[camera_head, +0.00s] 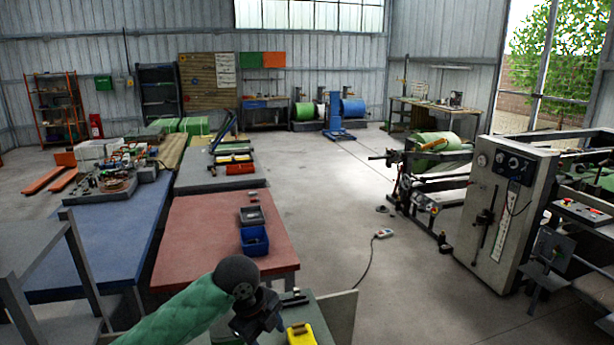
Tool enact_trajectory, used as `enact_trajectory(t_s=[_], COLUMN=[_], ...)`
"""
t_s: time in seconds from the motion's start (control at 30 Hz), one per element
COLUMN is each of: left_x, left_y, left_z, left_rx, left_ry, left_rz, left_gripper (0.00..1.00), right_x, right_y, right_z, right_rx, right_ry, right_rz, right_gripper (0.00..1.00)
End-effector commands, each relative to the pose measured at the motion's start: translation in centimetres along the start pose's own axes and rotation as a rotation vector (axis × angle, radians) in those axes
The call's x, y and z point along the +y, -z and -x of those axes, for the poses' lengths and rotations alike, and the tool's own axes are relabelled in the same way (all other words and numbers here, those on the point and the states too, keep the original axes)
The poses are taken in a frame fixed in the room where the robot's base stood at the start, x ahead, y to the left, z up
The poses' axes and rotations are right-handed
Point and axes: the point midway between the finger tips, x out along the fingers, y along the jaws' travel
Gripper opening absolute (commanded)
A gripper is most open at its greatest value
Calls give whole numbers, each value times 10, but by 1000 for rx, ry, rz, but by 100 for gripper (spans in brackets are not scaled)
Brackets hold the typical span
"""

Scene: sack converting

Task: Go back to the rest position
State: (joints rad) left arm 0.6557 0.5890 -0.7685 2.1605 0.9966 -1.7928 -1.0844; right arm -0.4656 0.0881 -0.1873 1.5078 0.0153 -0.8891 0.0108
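An arm in a green sleeve comes in from the bottom left and ends in a dark rounded joint; it appears to be my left arm. The dark part below that joint appears to be my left gripper (257,314). It is over or beside a small green-topped surface (325,325) at the bottom edge. Its fingers cannot be made out, so whether it is open or holds anything is unclear. My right gripper is not in view.
A yellow item (301,334) lies close to the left gripper. A red-topped table (205,225) with a blue bin (254,241) stands ahead, beside a blue table (110,235). A grey machine cabinet (505,215) stands right. A pendant (383,233) with cable lies on otherwise open floor.

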Motion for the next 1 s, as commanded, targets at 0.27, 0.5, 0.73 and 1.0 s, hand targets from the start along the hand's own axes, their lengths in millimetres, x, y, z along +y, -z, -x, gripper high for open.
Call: enact_trajectory(t_s=[0.27,0.5,0.73,1.0], left_x=[24,50,81,128], left_y=[28,43,50,52], left_z=[-40,-67,-89,-112], left_rx=[50,83,103,103], left_ry=[76,132,174,209], left_rz=[243,481,730,1041], left_gripper=[55,55,55,55], right_x=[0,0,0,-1], right_y=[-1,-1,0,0], right_z=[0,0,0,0], right_rx=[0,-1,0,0], right_ry=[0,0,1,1], right_rz=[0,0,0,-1], right_gripper=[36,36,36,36])
